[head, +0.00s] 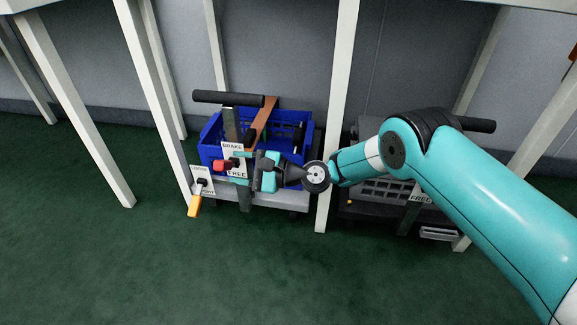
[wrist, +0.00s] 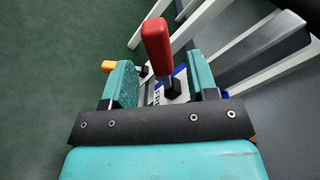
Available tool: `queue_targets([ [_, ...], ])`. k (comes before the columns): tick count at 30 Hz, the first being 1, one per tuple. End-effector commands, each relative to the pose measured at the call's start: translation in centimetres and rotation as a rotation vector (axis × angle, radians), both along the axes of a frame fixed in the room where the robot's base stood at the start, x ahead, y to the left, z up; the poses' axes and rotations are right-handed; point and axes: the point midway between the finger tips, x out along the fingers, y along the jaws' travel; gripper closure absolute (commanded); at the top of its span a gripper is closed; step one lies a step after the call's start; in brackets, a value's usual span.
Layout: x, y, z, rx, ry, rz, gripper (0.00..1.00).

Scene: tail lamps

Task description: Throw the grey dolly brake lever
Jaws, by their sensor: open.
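A dolly with a light grey deck (head: 285,198) stands under the left bay and carries a blue crate. On its front is a white plate marked BRAKE above and FREE below (head: 237,173). A lever with a red grip (head: 221,165) juts out at this plate; I cannot tell which setting it is at. My gripper (head: 240,168) is open at the plate. In the wrist view, the red grip (wrist: 157,46) stands up between and beyond the fingers of my gripper (wrist: 165,82), with gaps visible at both sides. My gripper partly hides the plate.
An orange-handled lever (head: 194,206) hangs from a second plate at the left. The blue crate (head: 304,125) and a black push handle (head: 228,98) are behind. A white post (head: 338,110) separates a darker dolly (head: 370,208) at right. Green floor in front is clear.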

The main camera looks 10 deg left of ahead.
Motion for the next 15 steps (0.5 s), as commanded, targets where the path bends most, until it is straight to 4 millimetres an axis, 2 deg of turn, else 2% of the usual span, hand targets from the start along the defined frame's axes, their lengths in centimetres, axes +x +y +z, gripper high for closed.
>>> queue_targets([
  [1, 0.0, -1.6, 0.7, -0.001, 0.006, -0.006, 0.47],
  [11, -0.7, -10.2, 0.9, 0.0, 0.007, -0.007, 0.47],
  [15, -0.5, -10.5, 0.8, 0.002, 0.001, -0.001, 0.47],
])
